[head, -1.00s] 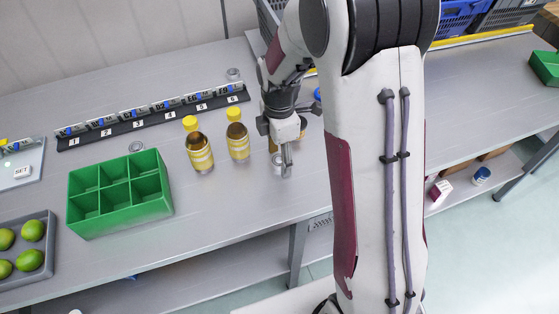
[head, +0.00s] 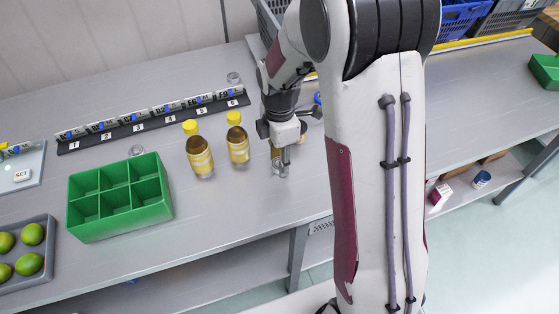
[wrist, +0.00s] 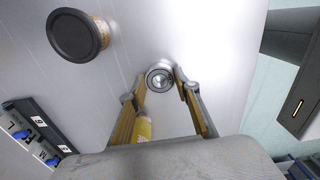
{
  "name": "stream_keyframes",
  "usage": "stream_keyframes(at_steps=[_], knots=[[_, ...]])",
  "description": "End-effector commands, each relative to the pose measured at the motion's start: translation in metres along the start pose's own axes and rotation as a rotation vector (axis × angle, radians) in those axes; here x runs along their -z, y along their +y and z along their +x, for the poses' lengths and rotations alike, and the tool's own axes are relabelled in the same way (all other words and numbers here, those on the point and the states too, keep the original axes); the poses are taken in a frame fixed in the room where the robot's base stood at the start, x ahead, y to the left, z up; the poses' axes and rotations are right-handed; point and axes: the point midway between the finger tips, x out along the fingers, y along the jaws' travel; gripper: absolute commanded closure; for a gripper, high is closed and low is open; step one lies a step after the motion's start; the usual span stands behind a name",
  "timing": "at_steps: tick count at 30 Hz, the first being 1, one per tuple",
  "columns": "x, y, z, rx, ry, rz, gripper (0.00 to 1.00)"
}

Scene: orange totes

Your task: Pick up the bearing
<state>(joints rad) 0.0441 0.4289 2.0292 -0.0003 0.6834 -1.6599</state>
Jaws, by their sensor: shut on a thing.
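The bearing (wrist: 160,78) is a small, round metal ring with a dark rim. In the wrist view it sits between the two fingertips of my gripper (wrist: 161,80), which is shut on it. In the head view my gripper (head: 282,168) points down at the grey bench, right of the two yellow-capped bottles. There the fingers hide most of the bearing, and I cannot tell whether it still touches the bench.
A dark-lidded jar (wrist: 78,35) stands close beside my gripper. Two yellow-capped bottles (head: 199,155) (head: 238,145), a green divided box (head: 120,205) and a numbered rack (head: 150,121) are to the left. Other metal rings lie at the box (head: 136,151) and behind the rack (head: 234,77).

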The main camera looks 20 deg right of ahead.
Motion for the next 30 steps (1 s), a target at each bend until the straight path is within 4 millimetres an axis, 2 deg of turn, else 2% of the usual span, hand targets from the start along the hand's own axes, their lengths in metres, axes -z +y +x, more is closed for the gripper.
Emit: stream_keyframes(at_steps=[8, 21, 30], knots=[[0.0, 0.001, -0.022, -0.004, 0.0, 0.0, 0.92], [0.0, 0.001, -0.083, -0.003, 0.0, 0.0, 0.92], [0.0, 0.0, -0.098, 0.0, 0.0, 0.0, 0.92]])
